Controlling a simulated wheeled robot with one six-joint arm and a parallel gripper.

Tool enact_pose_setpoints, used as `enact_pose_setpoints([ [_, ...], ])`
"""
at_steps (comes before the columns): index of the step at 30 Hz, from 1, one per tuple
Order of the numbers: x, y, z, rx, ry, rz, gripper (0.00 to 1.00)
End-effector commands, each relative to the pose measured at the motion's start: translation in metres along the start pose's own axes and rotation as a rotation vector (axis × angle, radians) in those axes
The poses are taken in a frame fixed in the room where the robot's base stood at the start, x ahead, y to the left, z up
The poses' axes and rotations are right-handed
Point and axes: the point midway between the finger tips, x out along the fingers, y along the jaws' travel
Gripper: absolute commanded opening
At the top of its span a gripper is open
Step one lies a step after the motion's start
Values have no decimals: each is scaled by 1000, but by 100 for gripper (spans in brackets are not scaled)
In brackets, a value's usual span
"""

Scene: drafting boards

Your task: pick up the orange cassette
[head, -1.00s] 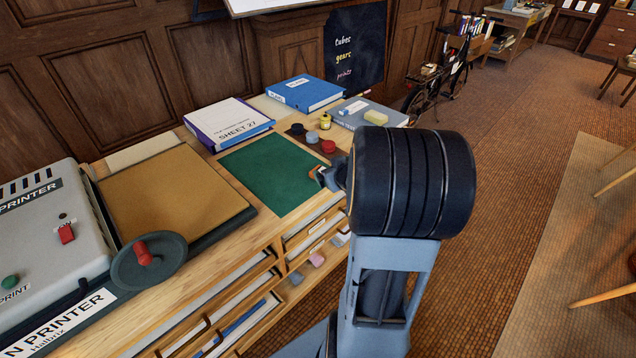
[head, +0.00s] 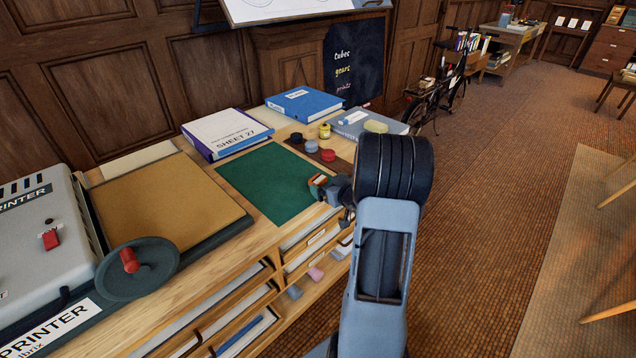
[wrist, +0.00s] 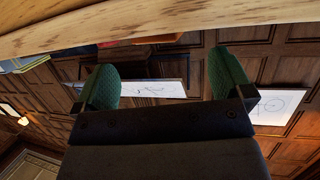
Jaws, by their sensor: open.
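My gripper (head: 319,186) is over the right edge of the green mat (head: 262,178) in the head view. The wrist view looks past a wooden edge towards the panelled wall.
Ink pots (head: 312,146), a blue binder (head: 305,101) and a white-covered binder (head: 226,133) lie behind the mat. A grey printer (head: 48,235) with a crank wheel (head: 137,268) stands at left. Open shelves (head: 245,315) are below the bench top.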

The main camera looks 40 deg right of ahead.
Motion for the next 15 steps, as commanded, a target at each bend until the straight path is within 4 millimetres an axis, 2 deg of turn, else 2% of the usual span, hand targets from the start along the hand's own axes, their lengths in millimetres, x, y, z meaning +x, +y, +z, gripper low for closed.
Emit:
enact_pose_setpoints([
  [15,52,1,1,-1,0,-1,98],
])
